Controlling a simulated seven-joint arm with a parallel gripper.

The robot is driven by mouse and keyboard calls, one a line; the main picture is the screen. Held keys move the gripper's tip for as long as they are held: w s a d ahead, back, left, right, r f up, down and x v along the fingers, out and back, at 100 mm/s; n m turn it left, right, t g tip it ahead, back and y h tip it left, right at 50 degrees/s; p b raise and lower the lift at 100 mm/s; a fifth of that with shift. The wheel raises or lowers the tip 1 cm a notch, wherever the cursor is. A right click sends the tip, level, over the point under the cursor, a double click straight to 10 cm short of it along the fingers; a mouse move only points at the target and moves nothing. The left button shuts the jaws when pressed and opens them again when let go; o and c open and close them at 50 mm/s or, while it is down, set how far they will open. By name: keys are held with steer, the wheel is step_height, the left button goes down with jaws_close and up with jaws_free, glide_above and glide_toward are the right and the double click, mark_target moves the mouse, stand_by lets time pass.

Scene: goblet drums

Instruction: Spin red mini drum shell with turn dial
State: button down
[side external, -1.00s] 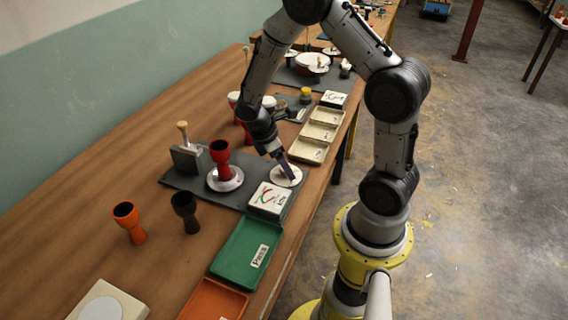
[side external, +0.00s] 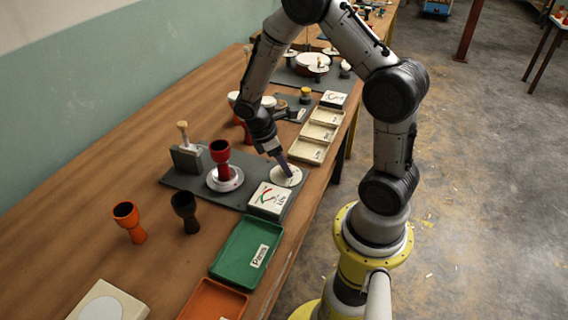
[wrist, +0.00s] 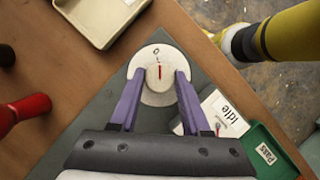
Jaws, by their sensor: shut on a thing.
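The red mini drum shell (side external: 221,158) stands upright on a round white turntable (side external: 230,182) on a grey board. The turn dial is a white disc (side external: 294,180) at the board's right side. In the wrist view, its raised knob (wrist: 160,84) bears a red line. My gripper (side external: 287,173) points down at the dial. Its two purple fingers (wrist: 160,73) are shut on the knob, one on each side.
A white meter box (side external: 269,199) beside the dial reads "Idle" in the wrist view. A green tray (side external: 246,248) marked "Pass" and an orange tray (side external: 213,301) lie nearer. An orange shell (side external: 129,221) and a black shell (side external: 185,211) stand left. Cream trays (side external: 314,143) lie beyond.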

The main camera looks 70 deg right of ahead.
steer(key=m+y, duration=0.1)
steer(key=m, duration=0.1)
steer(key=m+y, duration=0.1)
steer(key=m, duration=0.2)
steer(key=shift+w+d+g, duration=0.1)
steer(key=shift+d+g, duration=0.05)
steer(key=shift+g, duration=0.15)
steer(key=m, duration=0.2)
steer(key=m+y, duration=0.1)
steer(key=m, duration=0.1)
steer(key=shift+d+m+y, duration=0.15)
steer(key=shift+m+y, duration=0.15)
steer(key=m, duration=0.2)
steer(key=m+y, duration=0.1)
steer(key=m, duration=0.1)
steer(key=shift+d+m+y, duration=0.1)
steer(key=shift+m+y, duration=0.2)
steer(key=shift+d+m+t+y, duration=0.1)
steer(key=shift+m+t+y, duration=0.3)
steer(key=shift+m, duration=0.75)
steer(key=shift+m+t+y, duration=0.3)
steer(key=shift+m+t, duration=0.1)
steer(key=shift+m, duration=0.75)
steer(key=shift+c, duration=1.8)
jaws_free()
